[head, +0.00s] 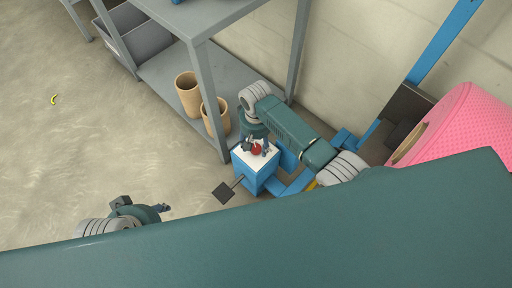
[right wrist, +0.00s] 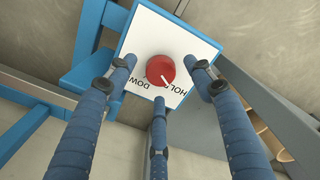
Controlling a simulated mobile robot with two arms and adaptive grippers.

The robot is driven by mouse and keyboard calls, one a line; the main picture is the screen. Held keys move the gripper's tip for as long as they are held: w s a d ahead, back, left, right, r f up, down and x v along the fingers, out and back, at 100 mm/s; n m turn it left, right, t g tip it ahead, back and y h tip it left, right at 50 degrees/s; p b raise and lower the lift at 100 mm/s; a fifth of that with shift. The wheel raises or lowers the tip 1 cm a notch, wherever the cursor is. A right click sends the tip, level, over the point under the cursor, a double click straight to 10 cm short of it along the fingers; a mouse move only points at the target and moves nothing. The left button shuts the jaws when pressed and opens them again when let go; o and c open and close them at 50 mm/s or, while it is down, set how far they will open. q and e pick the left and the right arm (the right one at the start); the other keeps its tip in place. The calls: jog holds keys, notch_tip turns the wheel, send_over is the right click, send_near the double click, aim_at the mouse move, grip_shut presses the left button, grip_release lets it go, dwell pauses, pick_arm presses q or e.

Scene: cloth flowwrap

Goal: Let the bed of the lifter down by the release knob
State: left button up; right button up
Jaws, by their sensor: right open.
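The red release knob (right wrist: 160,70) sits on a white plate (right wrist: 186,36) on top of the lifter's blue box (head: 252,180). The plate reads "HOLD" and "DOWN", partly covered. A white mark on the knob points to the lower right in the right wrist view. The knob also shows in the head view (head: 256,149). My right gripper (right wrist: 163,78) is open, its three fingers spread around the knob with gaps visible. My left gripper (head: 160,208) is low at the left, away from the lifter; its opening is unclear. The lifter's blue mast (head: 446,38) stands at the right.
A large pink roll (head: 465,125) is at the right beside the mast. A grey shelf unit (head: 212,95) stands close behind the box, with two tan bins (head: 188,95) on its lower shelf. A dark pedal (head: 222,192) sticks out from the box. Open floor lies left.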

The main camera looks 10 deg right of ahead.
jog(key=shift+f, duration=0.95)
jog(key=c, duration=1.2)
jog(key=shift+o, duration=0.2)
